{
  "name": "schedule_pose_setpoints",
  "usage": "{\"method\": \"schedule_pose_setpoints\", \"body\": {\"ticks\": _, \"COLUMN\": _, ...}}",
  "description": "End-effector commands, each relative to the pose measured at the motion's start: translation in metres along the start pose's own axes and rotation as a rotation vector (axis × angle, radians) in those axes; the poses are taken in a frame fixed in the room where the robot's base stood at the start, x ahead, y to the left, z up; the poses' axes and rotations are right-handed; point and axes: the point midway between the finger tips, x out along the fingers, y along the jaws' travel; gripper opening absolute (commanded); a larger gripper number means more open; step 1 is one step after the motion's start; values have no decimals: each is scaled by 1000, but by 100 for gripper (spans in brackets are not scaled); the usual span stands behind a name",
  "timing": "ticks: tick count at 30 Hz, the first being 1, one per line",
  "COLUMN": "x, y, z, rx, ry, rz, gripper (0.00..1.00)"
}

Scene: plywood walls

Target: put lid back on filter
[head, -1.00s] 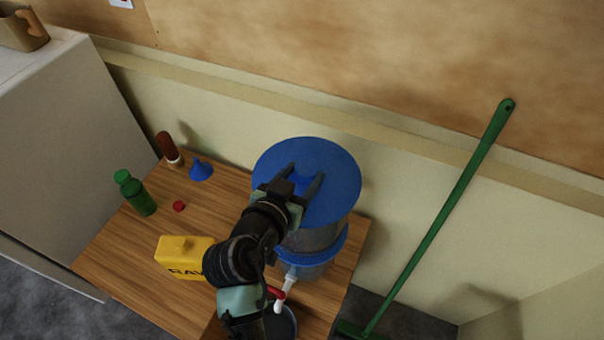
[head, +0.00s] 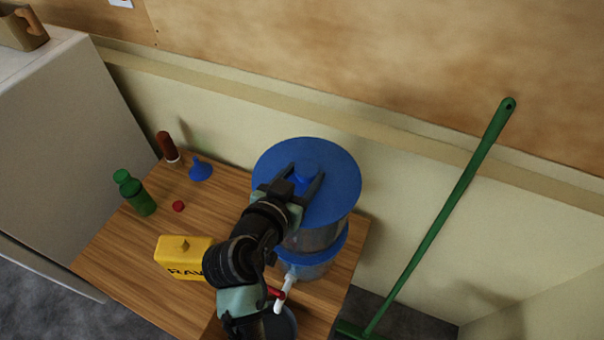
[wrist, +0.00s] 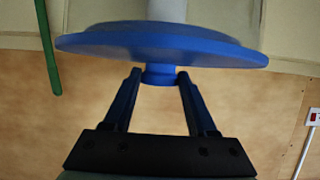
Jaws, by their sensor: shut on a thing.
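The round blue lid (head: 340,183) covers the top of the filter (head: 316,238), a grey see-through container above a blue-rimmed lower one with a white tap. My gripper (head: 305,174) reaches over the lid from the front with its fingers on either side of the central knob. In the wrist view, the fingers of my gripper (wrist: 159,77) are shut on the blue knob (wrist: 159,72) of the lid (wrist: 160,45). Whether the lid sits fully on the rim cannot be told, since its edge hides the join.
The wooden table (head: 115,245) also holds a yellow box (head: 183,257), a green bottle (head: 138,195), a red cap (head: 178,206), a blue funnel (head: 200,170) and a brown bottle (head: 167,147). A green pole (head: 440,215) leans on the wall at right.

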Motion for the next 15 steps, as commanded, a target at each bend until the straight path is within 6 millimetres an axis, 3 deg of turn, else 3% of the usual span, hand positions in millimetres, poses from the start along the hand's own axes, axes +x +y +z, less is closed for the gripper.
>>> {"method": "schedule_pose_setpoints", "body": {"ticks": 6, "x": 1, "y": 0, "z": 1, "rx": 1, "ry": 1, "rz": 0, "gripper": 0}}
{"method": "schedule_pose_setpoints", "body": {"ticks": 7, "x": 1, "y": 0, "z": 1, "rx": 1, "ry": 1, "rz": 0, "gripper": 61}}
{"method": "schedule_pose_setpoints", "body": {"ticks": 12, "x": 1, "y": 0, "z": 1, "rx": 0, "ry": 0, "rz": 0, "gripper": 92}}
{"method": "schedule_pose_setpoints", "body": {"ticks": 15, "x": 1, "y": 0, "z": 1, "rx": 0, "ry": 0, "rz": 0, "gripper": 93}}
